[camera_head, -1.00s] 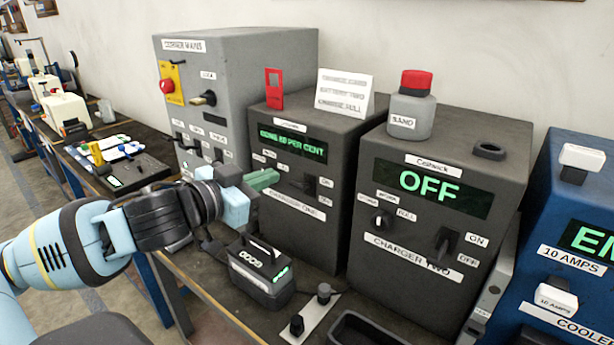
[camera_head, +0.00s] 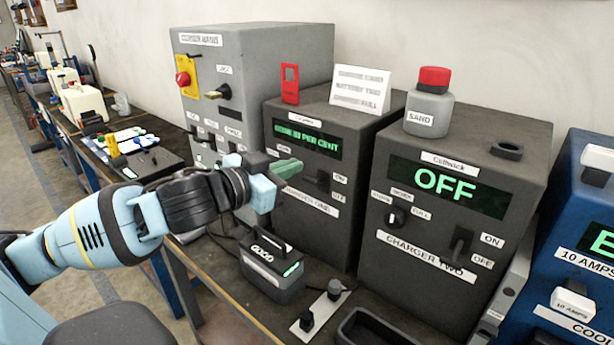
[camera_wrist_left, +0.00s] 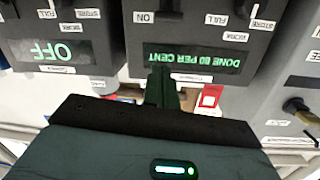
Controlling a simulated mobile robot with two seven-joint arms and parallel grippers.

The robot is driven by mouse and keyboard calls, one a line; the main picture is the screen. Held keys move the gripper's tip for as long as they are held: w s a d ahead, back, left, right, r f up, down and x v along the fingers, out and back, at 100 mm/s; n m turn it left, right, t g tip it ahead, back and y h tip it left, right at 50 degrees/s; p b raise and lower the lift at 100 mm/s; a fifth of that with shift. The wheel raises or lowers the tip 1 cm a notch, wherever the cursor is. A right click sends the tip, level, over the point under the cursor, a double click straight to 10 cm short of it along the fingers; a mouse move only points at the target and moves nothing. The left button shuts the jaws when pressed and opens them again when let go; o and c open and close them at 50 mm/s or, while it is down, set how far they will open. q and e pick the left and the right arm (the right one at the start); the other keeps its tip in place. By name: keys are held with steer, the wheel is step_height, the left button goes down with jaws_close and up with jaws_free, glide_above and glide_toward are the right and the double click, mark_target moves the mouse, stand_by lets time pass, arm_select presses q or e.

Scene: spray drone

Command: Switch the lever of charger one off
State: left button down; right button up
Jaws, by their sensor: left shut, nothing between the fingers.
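Charger one (camera_head: 285,206) is a dark grey box with a green display (camera_head: 307,138) reading about 80 per cent. In the left wrist view its display (camera_wrist_left: 195,59) appears upside down and reads "DONE 80 PER CENT". Its dark lever (camera_head: 318,181) sits on the front face below the display, beside the ON and OFF labels; its exact position is hard to tell. My left gripper (camera_head: 287,169) has green fingers closed together and empty, just left of the lever in front of the face. The fingers also show in the left wrist view (camera_wrist_left: 163,88). Contact cannot be told. My right gripper is out of view.
Charger two (camera_head: 440,290), reading OFF, stands at the right with its own lever (camera_head: 459,247). A grey cabinet (camera_head: 255,60) stands at the left. A battery with a handle (camera_head: 272,272) sits on the bench below my gripper. A sand bottle (camera_head: 428,105) stands on charger two.

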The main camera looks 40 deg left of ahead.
mark_target(323, 181)
arm_select(q)
steer(key=w, duration=0.5)
steer(key=shift+w+d+f+p, duration=0.2)
steer(key=shift+w+d+p, duration=0.15)
steer(key=shift+d, duration=0.05)
steer(key=shift+w+d, duration=0.1)
steer(key=shift+w, duration=0.65)
steer(key=shift+s+a+f, duration=0.15)
steer(key=shift+s+f, duration=0.1)
steer(key=shift+f, duration=0.5)
steer(key=shift+s+a+f, duration=0.15)
steer(key=shift+s+f, duration=0.1)
steer(key=shift+f, duration=0.5)
steer(key=shift+s+a+f, duration=0.1)
steer(key=shift+s+f, duration=0.1)
steer(key=shift+f, duration=0.2)
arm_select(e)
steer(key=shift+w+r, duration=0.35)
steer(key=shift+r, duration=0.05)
arm_select(q)
steer(key=shift+f, duration=0.1)
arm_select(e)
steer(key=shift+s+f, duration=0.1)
